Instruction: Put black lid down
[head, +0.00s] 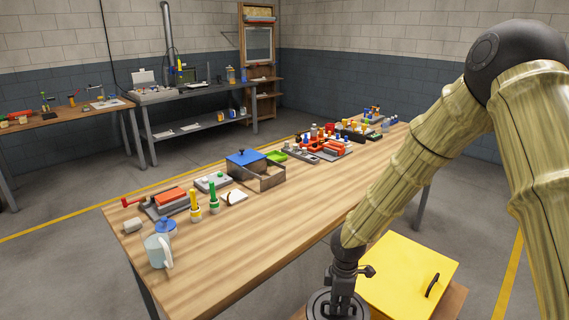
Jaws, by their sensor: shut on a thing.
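The black lid (318,308) is a round dark disc at the bottom edge of the head view, partly cut off by the frame. My gripper (341,293) points down over it and is shut on it. The fingertips are small and dark against the lid, so the exact grip point is hard to see. The lid is near the front edge of the wooden table and left of the yellow box. I cannot tell whether it touches anything below.
A yellow box (408,272) with a black handle stands right of my gripper. The long wooden table (250,255) has a clear front half.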

